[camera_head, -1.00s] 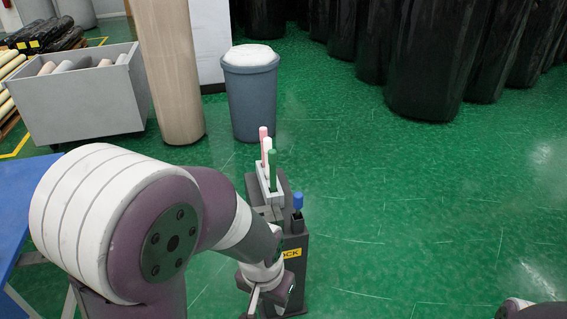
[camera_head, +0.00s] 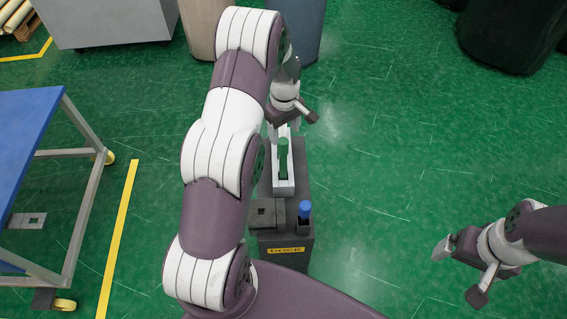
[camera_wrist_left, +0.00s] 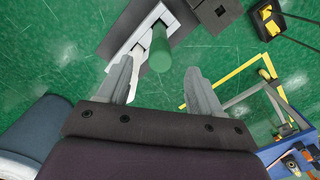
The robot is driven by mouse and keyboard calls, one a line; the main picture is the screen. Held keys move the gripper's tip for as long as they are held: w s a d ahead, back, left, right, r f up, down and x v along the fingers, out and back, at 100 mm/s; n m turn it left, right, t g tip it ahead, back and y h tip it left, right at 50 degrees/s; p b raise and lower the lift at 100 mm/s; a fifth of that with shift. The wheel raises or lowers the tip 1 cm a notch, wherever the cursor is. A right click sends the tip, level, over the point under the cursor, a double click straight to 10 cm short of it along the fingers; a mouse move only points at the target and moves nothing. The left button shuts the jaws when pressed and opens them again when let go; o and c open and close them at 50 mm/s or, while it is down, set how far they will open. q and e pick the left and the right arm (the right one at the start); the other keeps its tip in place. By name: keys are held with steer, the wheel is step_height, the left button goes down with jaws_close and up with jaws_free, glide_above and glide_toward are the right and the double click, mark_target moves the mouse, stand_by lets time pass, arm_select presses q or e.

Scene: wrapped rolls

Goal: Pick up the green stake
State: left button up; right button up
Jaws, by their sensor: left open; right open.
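The green stake (camera_head: 283,158) stands upright in a pale slotted holder (camera_head: 283,188) on top of the dark dock. My left gripper (camera_head: 292,124) is open at the far end of the holder, just beyond the stake in the head view. In the left wrist view the round end of the green stake (camera_wrist_left: 160,58) appears between the two open fingers (camera_wrist_left: 164,66), with clear gaps on both sides; its depth between them is hard to tell. My right gripper (camera_head: 457,273) is open and empty at the right, over the floor.
The dock (camera_head: 288,245) has a blue-topped post (camera_head: 304,212) at its near right corner. A blue table (camera_head: 30,130) stands at the left. A grey bin (camera_head: 302,25) and black wrapped rolls (camera_head: 510,35) are behind. The green floor right of the dock is clear.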

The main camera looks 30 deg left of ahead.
mark_target(283, 142)
arm_select(q)
steer(key=shift+w+a+f, duration=0.15)
steer(key=shift+f, duration=0.35)
steer(key=shift+w+a+f, duration=0.1)
steer(key=shift+w+f, duration=0.05)
steer(key=shift+f, duration=0.35)
steer(key=f+p, duration=0.1)
steer(key=f, duration=0.1)
steer(key=s+f+p, duration=0.1)
steer(key=shift+d+f, duration=0.1)
steer(key=shift+f, duration=0.3)
steer(key=f, duration=0.3)
steer(key=shift+w+a, duration=0.3)
steer(key=shift+w, duration=0.1)
steer(key=shift+s, duration=0.1)
steer(key=shift+s+d+r, duration=0.1)
steer(key=shift+d+r, duration=0.05)
steer(key=c, duration=0.8)
jaws_close()
arm_select(e)
steer(key=r, duration=0.3)
steer(key=shift+s, duration=0.2)
